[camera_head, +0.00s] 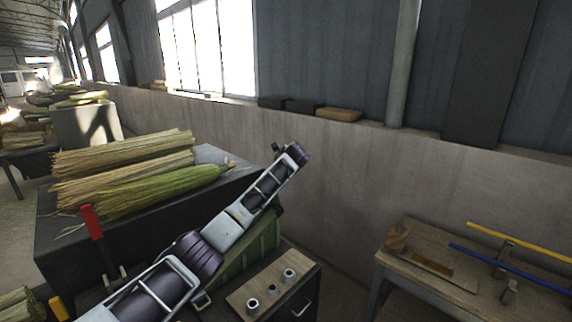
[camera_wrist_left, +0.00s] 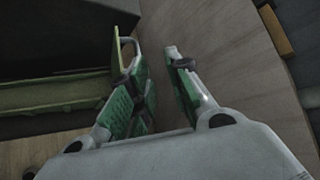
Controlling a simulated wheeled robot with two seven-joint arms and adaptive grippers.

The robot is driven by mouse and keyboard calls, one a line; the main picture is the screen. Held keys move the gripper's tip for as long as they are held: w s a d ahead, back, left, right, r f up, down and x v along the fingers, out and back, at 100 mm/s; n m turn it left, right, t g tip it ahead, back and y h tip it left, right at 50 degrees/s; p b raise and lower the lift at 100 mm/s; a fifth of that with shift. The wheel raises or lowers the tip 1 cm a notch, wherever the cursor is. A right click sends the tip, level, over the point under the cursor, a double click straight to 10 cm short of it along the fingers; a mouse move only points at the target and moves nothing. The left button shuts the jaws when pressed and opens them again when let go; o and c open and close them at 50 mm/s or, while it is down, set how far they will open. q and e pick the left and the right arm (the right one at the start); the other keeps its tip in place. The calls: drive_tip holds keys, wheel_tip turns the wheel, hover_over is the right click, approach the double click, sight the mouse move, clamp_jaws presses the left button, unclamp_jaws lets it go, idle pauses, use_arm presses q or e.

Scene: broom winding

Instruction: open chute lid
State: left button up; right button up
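The green chute (camera_head: 250,250) sits beside the dark bench, partly hidden behind my left arm in the head view. A pale handle (camera_head: 202,300) shows at its lower front. In the wrist view a green ledge of the chute (camera_wrist_left: 50,95) lies at left, below a dark area. A thin yellow-green edge with a small metal loop (camera_wrist_left: 127,42) shows just behind the left finger; I cannot tell if they touch. My left gripper (camera_wrist_left: 153,62) has green-padded fingers, apart with nothing between them. In the head view its fingers are mostly hidden. My right gripper is out of view.
Broom-straw bundles (camera_head: 130,170) lie on the dark bench. A red-handled lever (camera_head: 92,222) stands at left. A board with several metal cups (camera_head: 270,290) is in front of the chute. A wooden table (camera_head: 430,262) with blue and yellow rods stands right. A concrete wall (camera_head: 350,170) runs behind.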

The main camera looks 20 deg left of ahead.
use_arm(q)
drive_tip(key=shift+s+d+r, duration=0.4)
drive_tip(key=shift+d+r, duration=0.2)
drive_tip(key=shift+r, duration=0.1)
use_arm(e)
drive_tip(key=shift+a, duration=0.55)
use_arm(q)
drive_tip(key=v, duration=1.2)
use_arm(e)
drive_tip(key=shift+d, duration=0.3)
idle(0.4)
